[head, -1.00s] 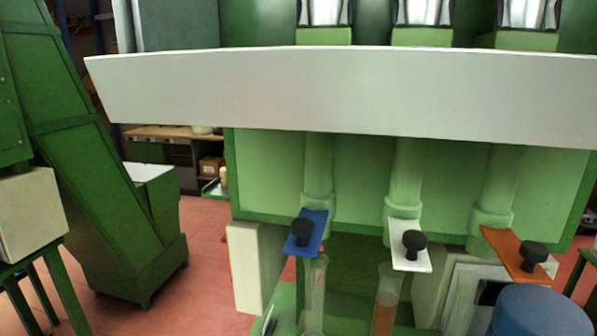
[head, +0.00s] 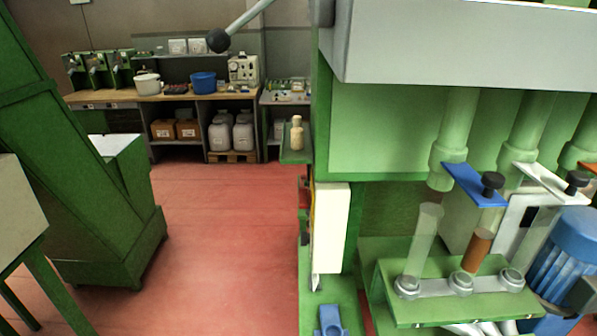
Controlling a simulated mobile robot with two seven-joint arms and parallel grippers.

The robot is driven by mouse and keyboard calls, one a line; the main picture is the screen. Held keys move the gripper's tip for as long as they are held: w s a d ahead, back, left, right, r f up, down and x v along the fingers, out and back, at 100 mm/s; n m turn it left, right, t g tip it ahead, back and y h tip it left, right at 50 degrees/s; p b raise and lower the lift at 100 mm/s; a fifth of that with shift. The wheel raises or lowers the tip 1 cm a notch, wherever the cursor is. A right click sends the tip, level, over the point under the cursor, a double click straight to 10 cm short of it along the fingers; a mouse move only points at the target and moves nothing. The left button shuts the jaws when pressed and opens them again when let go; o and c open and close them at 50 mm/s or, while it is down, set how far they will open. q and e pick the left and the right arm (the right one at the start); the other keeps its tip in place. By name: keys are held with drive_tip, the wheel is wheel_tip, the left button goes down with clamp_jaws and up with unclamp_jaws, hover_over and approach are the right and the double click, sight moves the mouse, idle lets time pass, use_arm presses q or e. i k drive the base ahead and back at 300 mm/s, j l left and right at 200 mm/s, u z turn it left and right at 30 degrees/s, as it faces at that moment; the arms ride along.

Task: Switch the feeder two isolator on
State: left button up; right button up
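I cannot make out a labelled feeder two isolator. On the left side of the green machine (head: 335,140), seen almost edge-on, are small red and dark parts (head: 303,195) that are too narrow to identify. A lever with a black ball knob (head: 218,40) sticks out to the left from the machine's upper part. Three feed tubes under the white panel (head: 460,50) carry flat slides with black knobs: a blue slide (head: 470,184), a white slide (head: 545,182) and an orange one at the right edge. Neither of my grippers is in view.
A workbench (head: 115,95) with a blue tub (head: 203,82) and several small green machines stands at the back. A pale bottle (head: 297,133) stands on a small side shelf. A green sloped machine (head: 75,150) is at left. Red floor (head: 225,230) between is clear.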

sight(304, 196)
drive_tip(key=j+z, duration=0.15)
drive_tip(key=j, duration=0.3)
drive_tip(key=k+j+z, duration=0.15)
drive_tip(key=j, duration=0.3)
drive_tip(key=i+j+z, duration=0.35)
drive_tip(key=i+j, duration=0.15)
drive_tip(key=j, duration=0.25)
drive_tip(key=i+j+z, duration=0.2)
drive_tip(key=j, duration=0.25)
drive_tip(key=i+j+z, duration=0.15)
drive_tip(key=j, duration=0.3)
drive_tip(key=i+j+z, duration=0.2)
drive_tip(key=j, duration=0.25)
drive_tip(key=i+j+z, duration=0.2)
drive_tip(key=j, duration=0.3)
drive_tip(key=j+z, duration=0.15)
drive_tip(key=j, duration=0.35)
drive_tip(key=j+z, duration=0.2)
drive_tip(key=j, duration=0.3)
